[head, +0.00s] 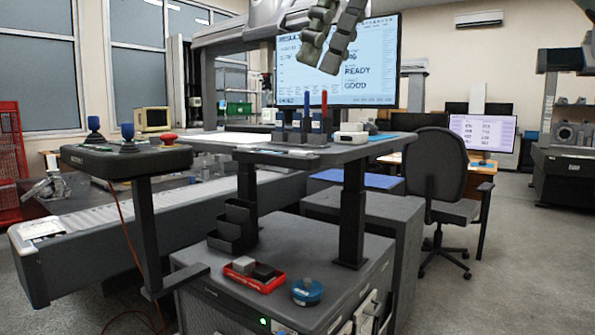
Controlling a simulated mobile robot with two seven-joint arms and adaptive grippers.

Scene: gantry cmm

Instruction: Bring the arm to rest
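My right gripper (321,62) hangs in at the top middle of the head view, its two grey padded fingers pointing down and to the left. It overlaps the large results monitor (300,75) behind it. The fingers lie close side by side from this angle, so I cannot tell whether they are open or shut. No object shows between them. My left gripper is not in view.
A control console (120,160) with joysticks and a red button stands at left. A raised shelf (310,155) holds small devices. The cabinet top (330,285) below carries a red tray (255,283) and blue round item (307,292).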

